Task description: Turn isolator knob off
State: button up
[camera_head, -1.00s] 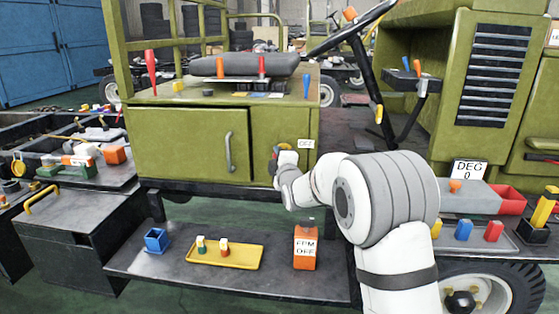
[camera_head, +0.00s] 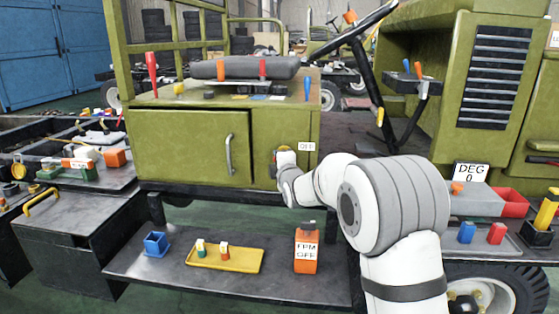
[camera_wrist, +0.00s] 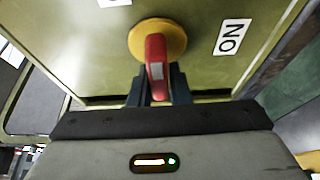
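The isolator knob is a red handle (camera_wrist: 156,58) on a round yellow disc (camera_wrist: 174,28), mounted on the olive green panel. In the wrist view the handle points down toward my gripper (camera_wrist: 159,86). Its two dark fingers stand on either side of the handle's lower end, apart, with what looks like a small gap. An ON label (camera_wrist: 232,37) is right of the knob; another label (camera_wrist: 114,2) is cut off at the top. In the head view my gripper (camera_head: 277,163) is at the panel, largely hiding the knob, beside the OFF label (camera_head: 306,146).
The green cabinet (camera_head: 190,147) has a handle (camera_head: 229,154) left of the knob. Below is a dark shelf (camera_head: 150,274) with a blue bin (camera_head: 156,244), a yellow tray (camera_head: 240,262) and an orange FPM OFF box (camera_head: 306,252). A steering wheel rises at upper right.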

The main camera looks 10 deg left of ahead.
jog(key=o, duration=0.4)
jog(key=v, duration=0.7)
jog(key=shift+s+d, duration=0.15)
jog(key=shift+s, duration=0.25)
jog(key=s+d+r+m+g+h+p, duration=0.3)
jog(key=s+d+r+m+p, duration=0.3)
jog(key=d+p, duration=0.2)
jog(key=s+d+r+m+g+h+p, duration=0.1)
jog(key=s+d+r+m+g+p, duration=0.1)
jog(key=s, duration=0.9)
jog(key=s+d+r+m+g+h+p, duration=0.1)
jog(key=s+d+m+g+p, duration=0.4)
jog(key=s, duration=0.6)
jog(key=s+d+r+m+g+h+p, duration=0.1)
jog(key=s+d+r+m+g+p, duration=0.2)
jog(key=s+d+m+p, duration=0.3)
jog(key=shift+s+d+r+m+g+p, duration=0.1)
jog(key=shift+s+m+g+p, duration=0.1)
jog(key=shift+s+m+p, duration=0.55)
jog(key=shift+s+d+r+m+g+p, duration=0.1)
jog(key=shift+s+r+m+g+p, duration=0.15)
jog(key=shift+s, duration=0.85)
jog(key=shift+s+m+g+p, duration=0.15)
jog(key=shift+s+m+p, duration=0.35)
jog(key=shift+s, duration=0.45)
